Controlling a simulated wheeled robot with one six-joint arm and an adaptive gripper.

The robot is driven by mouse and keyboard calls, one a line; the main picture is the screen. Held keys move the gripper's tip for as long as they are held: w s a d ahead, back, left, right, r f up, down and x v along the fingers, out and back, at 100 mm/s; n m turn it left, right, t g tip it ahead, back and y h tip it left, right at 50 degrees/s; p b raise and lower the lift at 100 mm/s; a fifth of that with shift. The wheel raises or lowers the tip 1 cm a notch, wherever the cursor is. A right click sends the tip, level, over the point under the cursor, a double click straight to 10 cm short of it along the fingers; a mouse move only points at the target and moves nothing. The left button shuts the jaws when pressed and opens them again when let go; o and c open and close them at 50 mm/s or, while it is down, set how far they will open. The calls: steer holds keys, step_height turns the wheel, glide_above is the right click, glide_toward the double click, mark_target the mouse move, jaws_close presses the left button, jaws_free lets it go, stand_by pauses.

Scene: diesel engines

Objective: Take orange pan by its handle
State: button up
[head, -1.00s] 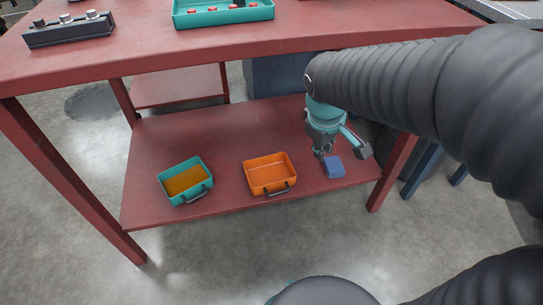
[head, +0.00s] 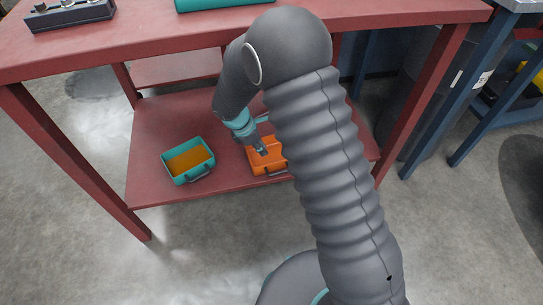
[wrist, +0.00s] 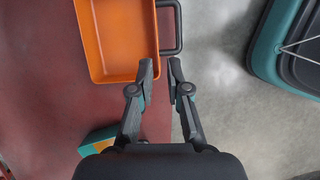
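The orange pan (head: 256,170) sits on the red lower shelf, partly hidden by my arm in the head view. In the wrist view the orange pan (wrist: 117,40) is at the top, its dark handle (wrist: 180,28) on its right side, over the shelf's edge. My gripper (wrist: 161,62) is open and empty, its fingertips just below the handle in the wrist view, apart from each other. In the head view my gripper (head: 262,150) appears over or in front of the pan; its exact height is hard to tell.
A teal pan (head: 166,164) with an amber content stands left of the orange pan. The red shelf (head: 150,120) has free room behind. The red tabletop (head: 150,45) is above my gripper. A table leg (head: 425,95) stands at right. A blue frame stands further right.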

steer(key=f, duration=0.1)
glide_toward(276, 171)
steer(key=shift+w+d+f+n, duration=0.15)
steer(key=shift+d+f, duration=0.1)
steer(key=shift+f, duration=0.15)
steer(key=shift+d+f+n, duration=0.15)
steer(key=shift+d+f, duration=0.15)
steer(key=shift+f, duration=0.1)
steer(key=shift+w+d+x, duration=0.1)
steer(key=shift+d+x, duration=0.05)
steer(key=shift+x, duration=1.2)
steer(key=shift+w+d+x, duration=0.1)
steer(key=shift+d+x, duration=0.05)
steer(key=shift+x, duration=1.15)
steer(key=shift+r, duration=0.15)
jaws_close()
